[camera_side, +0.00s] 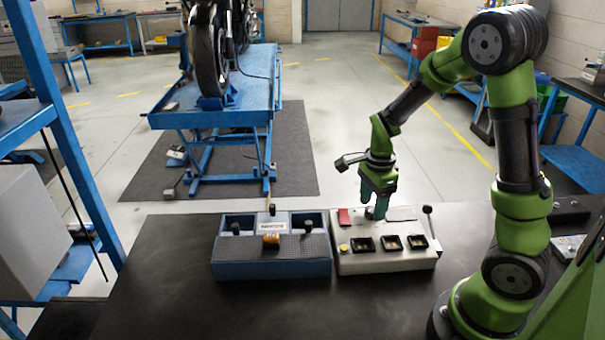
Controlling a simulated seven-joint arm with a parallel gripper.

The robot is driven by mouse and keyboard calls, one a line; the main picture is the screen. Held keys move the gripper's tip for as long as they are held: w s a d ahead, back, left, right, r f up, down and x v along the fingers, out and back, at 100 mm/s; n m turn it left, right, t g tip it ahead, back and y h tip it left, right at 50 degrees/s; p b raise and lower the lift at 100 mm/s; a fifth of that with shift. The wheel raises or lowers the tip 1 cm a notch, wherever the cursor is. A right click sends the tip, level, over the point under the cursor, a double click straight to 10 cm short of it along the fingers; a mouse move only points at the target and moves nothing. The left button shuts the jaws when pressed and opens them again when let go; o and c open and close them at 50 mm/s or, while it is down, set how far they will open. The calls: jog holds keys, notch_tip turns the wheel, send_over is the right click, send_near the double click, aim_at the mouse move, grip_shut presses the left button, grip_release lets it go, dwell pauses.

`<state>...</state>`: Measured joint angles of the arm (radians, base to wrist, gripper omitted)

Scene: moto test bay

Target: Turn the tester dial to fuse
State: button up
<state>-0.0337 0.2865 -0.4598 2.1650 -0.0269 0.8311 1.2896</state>
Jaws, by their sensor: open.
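The tester appears to be the white box (387,265) on the dark bench top. Its face carries a red piece (345,217), a yellow button (345,248), several black square recesses and a lever (430,222) at the right end. My gripper (374,211) points down over the back part of this box, between the red piece and a pale plate (402,213). Its fingers are open and low, close to the box top. The dial is not clearly visible; my fingers cover that area. I cannot tell whether they touch it, and no dial marking is readable.
A blue tray (223,271) with black knobs and an orange-brown piece (271,241) stands close left of the tester. The bench top (160,285) is clear at the left. A motorcycle stands on a blue lift (165,120) behind, away from the bench.

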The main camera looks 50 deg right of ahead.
jog(key=shift+f, duration=0.4)
jog(key=shift+c, duration=0.4)
jog(key=c, duration=1)
jog(key=shift+o, duration=0.2)
